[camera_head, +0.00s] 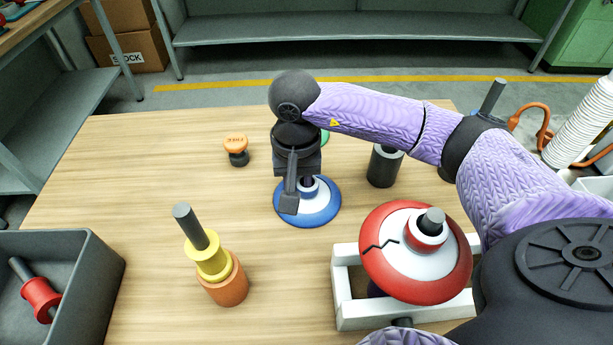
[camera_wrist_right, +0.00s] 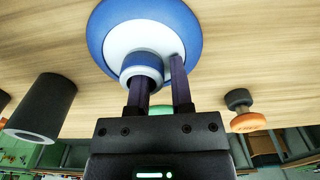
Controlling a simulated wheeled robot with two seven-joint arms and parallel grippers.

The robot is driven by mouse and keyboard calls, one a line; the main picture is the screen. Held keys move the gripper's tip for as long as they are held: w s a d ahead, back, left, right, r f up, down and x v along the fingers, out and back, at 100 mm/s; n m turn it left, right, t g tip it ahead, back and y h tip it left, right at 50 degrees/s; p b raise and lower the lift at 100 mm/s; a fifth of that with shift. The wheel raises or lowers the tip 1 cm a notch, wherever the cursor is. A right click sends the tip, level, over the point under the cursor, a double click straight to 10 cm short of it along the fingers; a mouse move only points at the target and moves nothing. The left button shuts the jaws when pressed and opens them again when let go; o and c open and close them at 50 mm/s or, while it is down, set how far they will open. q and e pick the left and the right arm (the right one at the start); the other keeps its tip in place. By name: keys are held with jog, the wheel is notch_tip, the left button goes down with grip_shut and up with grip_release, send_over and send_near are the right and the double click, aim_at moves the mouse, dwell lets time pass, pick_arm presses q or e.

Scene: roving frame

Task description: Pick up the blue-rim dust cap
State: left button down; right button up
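The blue-rim dust cap (camera_head: 325,208) lies flat on the wooden table, a disc with a blue rim, a white middle and a raised blue-collared knob. It fills the top of the right wrist view (camera_wrist_right: 100,35), where its knob (camera_wrist_right: 142,70) shows. My right gripper (camera_head: 291,205) points down over the cap and hides its left part in the head view. In the wrist view its two dark fingers (camera_wrist_right: 164,75) are apart, close to the knob. The knob overlaps one finger; the other is beside it. I cannot tell whether they touch it. My left gripper is not in view.
A cracked red-rim disc (camera_head: 380,274) sits on a white frame (camera_head: 343,312). A yellow spool (camera_head: 207,264) stands on an orange cylinder (camera_head: 226,289). A dark cylinder (camera_head: 382,170) and an orange-topped knob (camera_head: 236,144) stand nearby. A grey bin (camera_head: 98,285) is at lower left.

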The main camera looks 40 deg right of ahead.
aim_at(298, 182)
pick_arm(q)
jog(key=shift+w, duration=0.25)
pick_arm(e)
jog(key=shift+r, duration=0.15)
grip_shut()
